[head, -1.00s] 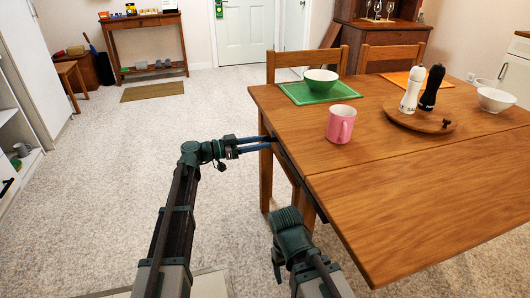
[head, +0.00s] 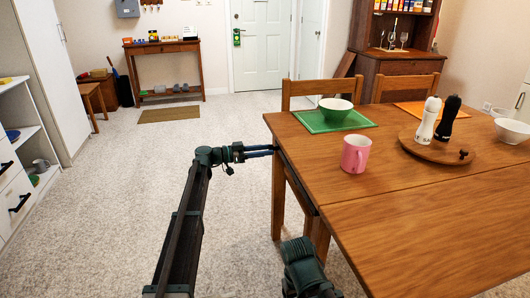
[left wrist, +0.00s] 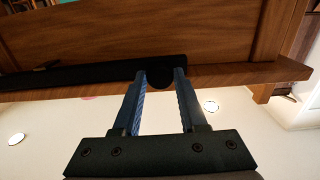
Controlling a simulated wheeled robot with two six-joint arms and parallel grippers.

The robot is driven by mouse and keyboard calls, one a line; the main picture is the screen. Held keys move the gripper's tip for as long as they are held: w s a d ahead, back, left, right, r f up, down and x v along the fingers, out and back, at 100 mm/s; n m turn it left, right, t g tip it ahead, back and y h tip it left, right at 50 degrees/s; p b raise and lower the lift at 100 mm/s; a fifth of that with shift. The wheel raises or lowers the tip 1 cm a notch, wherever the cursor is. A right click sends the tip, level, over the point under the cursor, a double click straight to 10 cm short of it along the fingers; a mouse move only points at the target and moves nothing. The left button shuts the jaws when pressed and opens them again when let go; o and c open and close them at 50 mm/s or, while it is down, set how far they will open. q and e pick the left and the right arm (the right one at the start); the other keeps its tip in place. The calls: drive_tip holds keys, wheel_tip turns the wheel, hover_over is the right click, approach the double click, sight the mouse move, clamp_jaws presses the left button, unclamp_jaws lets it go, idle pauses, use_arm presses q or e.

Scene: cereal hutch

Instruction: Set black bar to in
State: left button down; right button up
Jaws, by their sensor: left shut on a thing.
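The black bar (head: 301,188) runs along under the left edge of the wooden table (head: 440,235). In the left wrist view the black bar (left wrist: 90,74) lies along the table's underside, with a round dark end between my fingers. My left gripper (head: 273,150) reaches in from the left with its blue fingers at the far part of the bar. In the left wrist view my left gripper (left wrist: 160,77) is shut on that round end. The fingers partly cover the bar. My right arm shows at the bottom of the head view, but its fingers are not visible.
On the table are a pink mug (head: 355,154), a green bowl (head: 335,109) on a green tray, and a round wooden board (head: 437,149) with two shakers. Two chairs stand behind. The carpet left of the table is clear; a white cabinet (head: 17,160) stands at far left.

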use_arm(q)
drive_tip(key=shift+w+a, duration=0.15)
drive_tip(key=shift+w, duration=0.15)
drive_tip(key=shift+c, duration=2.2)
unclamp_jaws()
drive_tip(key=shift+s, duration=0.1)
drive_tip(key=v, duration=1.3)
drive_tip(key=shift+a, duration=0.35)
drive_tip(key=shift+s, duration=0.1)
